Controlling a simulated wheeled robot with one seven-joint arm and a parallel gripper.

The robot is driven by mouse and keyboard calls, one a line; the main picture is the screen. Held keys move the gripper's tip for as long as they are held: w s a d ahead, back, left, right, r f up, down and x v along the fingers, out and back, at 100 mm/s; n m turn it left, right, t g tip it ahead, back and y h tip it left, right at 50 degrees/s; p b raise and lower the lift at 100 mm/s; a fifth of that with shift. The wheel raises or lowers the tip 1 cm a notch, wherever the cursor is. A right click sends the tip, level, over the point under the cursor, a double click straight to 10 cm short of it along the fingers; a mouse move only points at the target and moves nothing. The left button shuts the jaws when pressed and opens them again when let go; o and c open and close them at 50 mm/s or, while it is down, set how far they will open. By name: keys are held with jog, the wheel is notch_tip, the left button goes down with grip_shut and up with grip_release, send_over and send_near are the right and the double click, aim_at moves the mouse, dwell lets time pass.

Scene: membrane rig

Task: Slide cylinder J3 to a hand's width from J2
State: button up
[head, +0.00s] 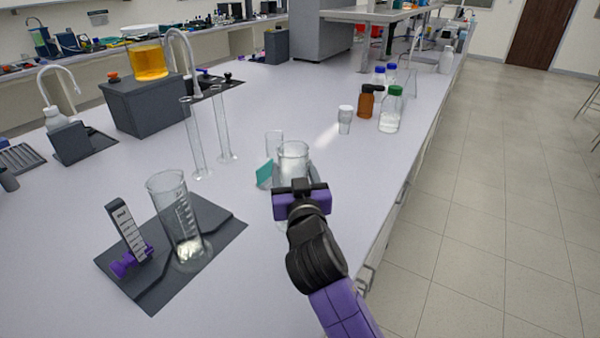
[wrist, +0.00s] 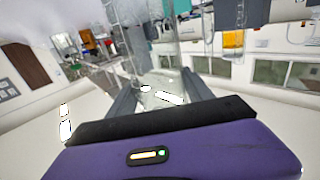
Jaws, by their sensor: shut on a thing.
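No J2 or J3 labels are readable. My gripper (head: 296,180) is shut on a clear glass cylinder (head: 293,158), which stands upright over the bench near its right edge; the gripper partly hides its lower part. In the wrist view the fingers (wrist: 160,88) are on either side of this clear cylinder (wrist: 152,45). A wide graduated cylinder (head: 172,215) stands at the left with white material at its bottom. Two slender glass cylinders, a nearer one (head: 195,140) and a farther one (head: 222,125), stand farther back. Which is J2 I cannot tell.
A smaller clear vessel (head: 274,142) and a teal piece (head: 264,175) are close beside the held cylinder. A dark mat (head: 225,222) bears a scale stand (head: 127,232). A white-capped vial (head: 345,118) and several bottles stand back right. The bench between has free room.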

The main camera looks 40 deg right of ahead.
jog(key=shift+w+a, duration=0.15)
jog(key=shift+a, duration=0.55)
jog(key=shift+w+a+b, duration=0.35)
jog(key=shift+a+b, duration=0.15)
jog(key=shift+a, duration=0.4)
jog(key=shift+w+a+b, duration=0.3)
jog(key=shift+a+b, duration=0.2)
jog(key=shift+a, duration=0.4)
jog(key=shift+w+a+b, duration=0.35)
jog(key=shift+a+b, duration=0.15)
jog(key=shift+a, duration=0.5)
jog(key=a, duration=0.1)
jog(key=w+a+b, duration=0.1)
jog(key=shift+a, duration=0.4)
jog(key=o, duration=1.8)
